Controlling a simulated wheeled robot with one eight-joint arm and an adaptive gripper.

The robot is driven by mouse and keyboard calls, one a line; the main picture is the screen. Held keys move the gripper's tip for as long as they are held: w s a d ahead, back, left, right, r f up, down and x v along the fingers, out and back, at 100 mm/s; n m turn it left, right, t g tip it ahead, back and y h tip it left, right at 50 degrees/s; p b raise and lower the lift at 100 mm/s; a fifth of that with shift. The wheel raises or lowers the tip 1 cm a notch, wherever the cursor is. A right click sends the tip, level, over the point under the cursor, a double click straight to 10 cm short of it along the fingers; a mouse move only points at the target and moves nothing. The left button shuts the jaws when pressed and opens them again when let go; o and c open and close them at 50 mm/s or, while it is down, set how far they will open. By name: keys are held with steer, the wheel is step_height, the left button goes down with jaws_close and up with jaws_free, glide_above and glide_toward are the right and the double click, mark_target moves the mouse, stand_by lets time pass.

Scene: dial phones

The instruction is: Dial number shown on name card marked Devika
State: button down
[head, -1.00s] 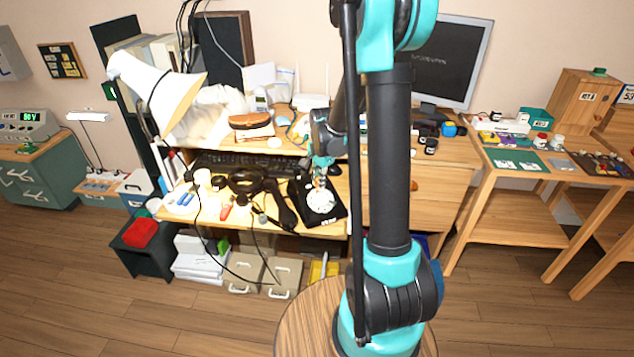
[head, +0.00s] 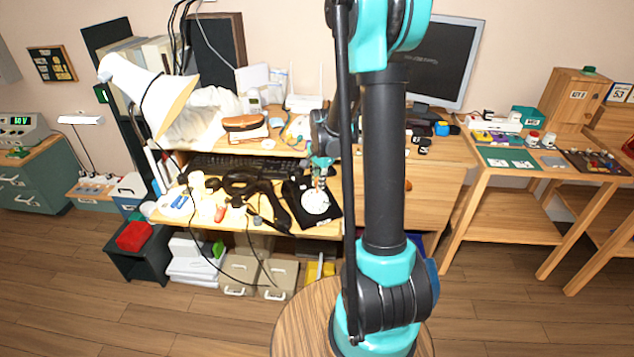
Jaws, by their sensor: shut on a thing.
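A black phone (head: 331,219) with a round white dial (head: 315,204) lies on the front of the desk. My gripper (head: 319,183) points down just above the dial, at its far side. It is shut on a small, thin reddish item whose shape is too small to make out. I cannot tell whether its tip touches the dial. A black curved piece that looks like a handset (head: 277,213) lies left of the phone. I cannot make out a name card marked Devika; no writing near the phone is legible.
The wooden desk (head: 330,231) holds a keyboard (head: 240,163), a white lamp (head: 150,90), cables and several small items left of the phone. A monitor (head: 446,65) stands behind my arm. A side table (head: 470,205) stands at the right, with open floor before it.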

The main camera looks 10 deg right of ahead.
steer(key=shift+s+d+f, duration=0.15)
steer(key=shift+s+d, duration=0.1)
steer(key=shift+d, duration=0.3)
steer(key=shift+s+d+f, duration=0.25)
steer(key=shift+s+d, duration=0.15)
stand_by(0.5)
steer(key=shift+s+d+f, duration=0.25)
steer(key=shift+s, duration=0.3)
